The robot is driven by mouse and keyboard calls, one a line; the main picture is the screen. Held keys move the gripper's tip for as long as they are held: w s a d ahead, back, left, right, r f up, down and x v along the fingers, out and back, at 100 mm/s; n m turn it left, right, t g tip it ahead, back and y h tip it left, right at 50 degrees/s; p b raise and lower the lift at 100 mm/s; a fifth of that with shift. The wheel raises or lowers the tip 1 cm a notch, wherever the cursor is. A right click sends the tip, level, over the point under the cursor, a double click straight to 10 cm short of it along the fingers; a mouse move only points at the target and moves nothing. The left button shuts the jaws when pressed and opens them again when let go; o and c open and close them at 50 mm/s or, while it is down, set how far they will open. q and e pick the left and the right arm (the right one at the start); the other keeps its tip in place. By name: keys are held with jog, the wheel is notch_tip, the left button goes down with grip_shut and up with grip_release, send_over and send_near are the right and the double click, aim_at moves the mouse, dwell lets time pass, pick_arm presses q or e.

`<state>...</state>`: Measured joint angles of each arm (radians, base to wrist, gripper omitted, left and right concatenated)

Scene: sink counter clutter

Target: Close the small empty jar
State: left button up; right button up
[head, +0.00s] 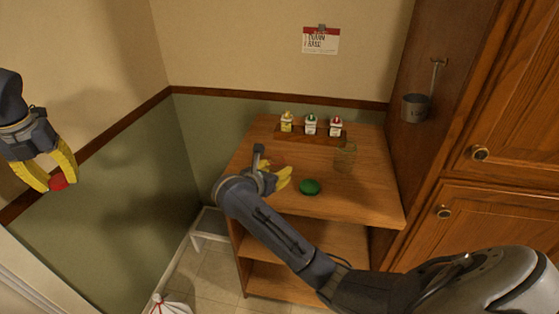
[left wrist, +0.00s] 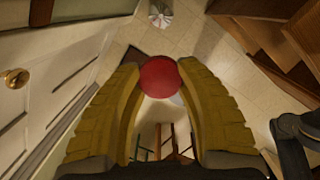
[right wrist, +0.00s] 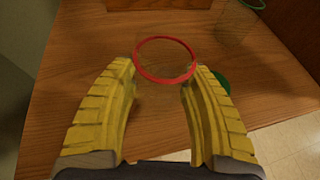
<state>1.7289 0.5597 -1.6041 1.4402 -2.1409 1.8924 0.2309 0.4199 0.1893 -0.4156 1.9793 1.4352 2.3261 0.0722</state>
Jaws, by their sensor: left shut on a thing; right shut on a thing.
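A clear jar with a red rim (right wrist: 165,60) is between the fingers of my right gripper (right wrist: 158,100), which is shut on it. The jar looks empty and stands over the wooden table top. In the head view, my right gripper (head: 284,178) is above the table's left part, and the jar is hard to make out there. My left gripper (head: 52,184) is shut on a round red lid (head: 58,183), held in the air well left of the table. The lid also shows between the fingertips in the left wrist view (left wrist: 159,77).
A green lid (head: 310,187) lies on the wooden table (head: 362,195), right of my right gripper. A clear jar with a greenish rim (head: 345,157) stands behind it. Several small containers (head: 310,125) stand on a rack at the back. Wooden cabinets (head: 510,130) border the right.

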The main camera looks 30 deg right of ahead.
jog(key=shift+s+a, duration=1.1)
jog(key=shift+s, duration=0.1)
jog(key=o, duration=0.7)
jog(key=c, duration=1)
